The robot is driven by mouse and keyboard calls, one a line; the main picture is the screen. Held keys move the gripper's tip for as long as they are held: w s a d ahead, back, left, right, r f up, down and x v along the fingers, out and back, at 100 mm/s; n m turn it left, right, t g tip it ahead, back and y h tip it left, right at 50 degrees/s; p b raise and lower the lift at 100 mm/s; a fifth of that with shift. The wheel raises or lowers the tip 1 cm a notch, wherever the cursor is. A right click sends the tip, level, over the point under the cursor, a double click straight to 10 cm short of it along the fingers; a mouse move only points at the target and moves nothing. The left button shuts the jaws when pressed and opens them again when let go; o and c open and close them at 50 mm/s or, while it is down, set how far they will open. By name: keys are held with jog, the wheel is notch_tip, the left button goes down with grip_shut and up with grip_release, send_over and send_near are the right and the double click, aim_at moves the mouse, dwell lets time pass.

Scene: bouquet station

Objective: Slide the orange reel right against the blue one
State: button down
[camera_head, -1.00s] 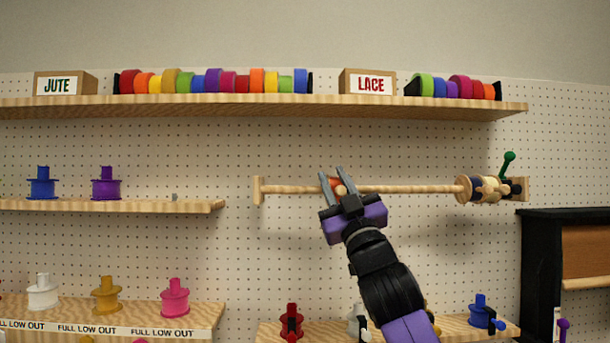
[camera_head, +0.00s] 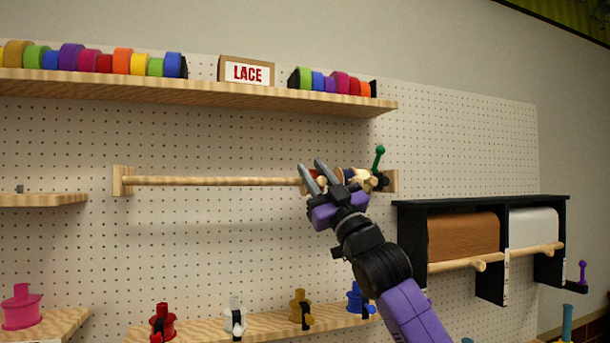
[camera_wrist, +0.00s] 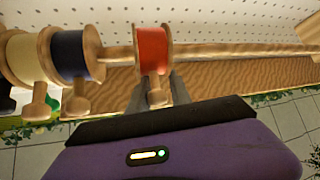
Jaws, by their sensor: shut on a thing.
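The orange reel (camera_wrist: 152,50) hangs on the wooden rod (camera_head: 215,181), with its wooden peg pointing toward me between my fingers. My gripper (camera_head: 311,166) is shut on the orange reel; in the head view the fingers hide most of it. The blue reel (camera_wrist: 72,53) is on the same rod, to the left of the orange reel in the wrist view and to its right in the head view. A gap of bare rod shows between the two in the wrist view.
A cream reel (camera_wrist: 22,58) sits on the blue reel's far side. A green-knobbed lever (camera_head: 379,158) stands by the rod's right end. A shelf (camera_head: 200,90) runs above, and a black paper-roll rack (camera_head: 410,240) is at right. The rod left of my gripper is bare.

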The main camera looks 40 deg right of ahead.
jog(key=shift+d, duration=0.1)
jog(key=c, duration=1.3)
grip_release()
jog(key=shift+f, duration=0.1)
jog(key=shift+b+v, duration=1.45)
jog(key=shift+v, duration=2.35)
